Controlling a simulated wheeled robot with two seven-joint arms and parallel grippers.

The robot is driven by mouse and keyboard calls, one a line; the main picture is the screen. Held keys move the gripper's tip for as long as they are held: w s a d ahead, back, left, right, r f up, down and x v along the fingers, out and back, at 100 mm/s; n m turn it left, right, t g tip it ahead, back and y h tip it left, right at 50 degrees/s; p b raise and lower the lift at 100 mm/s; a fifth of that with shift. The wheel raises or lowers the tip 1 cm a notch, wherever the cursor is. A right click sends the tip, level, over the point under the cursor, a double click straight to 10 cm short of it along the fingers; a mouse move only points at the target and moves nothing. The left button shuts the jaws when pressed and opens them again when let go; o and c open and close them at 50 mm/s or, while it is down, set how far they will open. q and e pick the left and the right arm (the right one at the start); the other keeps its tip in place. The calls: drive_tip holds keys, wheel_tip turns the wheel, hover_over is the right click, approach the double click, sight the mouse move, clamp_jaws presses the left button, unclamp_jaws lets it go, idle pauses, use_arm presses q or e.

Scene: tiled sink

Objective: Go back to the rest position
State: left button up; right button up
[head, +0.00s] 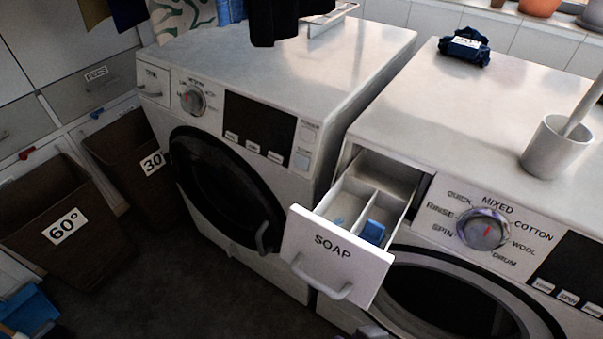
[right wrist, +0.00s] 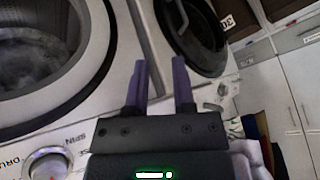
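My right gripper (right wrist: 160,85) shows in the right wrist view with its two purple fingers apart and nothing between them. It is in front of the washing machines, with a round door (right wrist: 50,50) at the left and a dark round door (right wrist: 192,35) beyond the fingers. My left gripper is not in either view. In the head view the SOAP drawer (head: 334,252) of the right washing machine (head: 430,125) is pulled open. A small blue piece (head: 373,232) lies in one of its compartments.
The left washing machine (head: 270,70) stands beside it. A white cup (head: 556,148) with a handle standing in it and a dark blue bundle (head: 465,47) are on the right machine. Brown bins marked 60° (head: 50,260) and 30 (head: 125,150) stand at left. The floor between is clear.

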drive_tip(key=s+d+g+h, duration=0.3)
drive_tip(key=s+d, duration=0.1)
drive_tip(key=d, duration=0.3)
drive_tip(key=s+f+n+g, duration=0.15)
drive_tip(key=s+f, duration=0.25)
drive_tip(key=f, duration=1.4)
drive_tip(key=s+d+f+g+h, duration=0.1)
drive_tip(key=s+d+f, duration=0.3)
drive_tip(key=s+f, duration=0.5)
drive_tip(key=s, duration=0.4)
drive_tip(key=shift+s+d+f+g, duration=0.15)
drive_tip(key=shift+s+f+g, duration=0.05)
drive_tip(key=shift+s+g, duration=0.15)
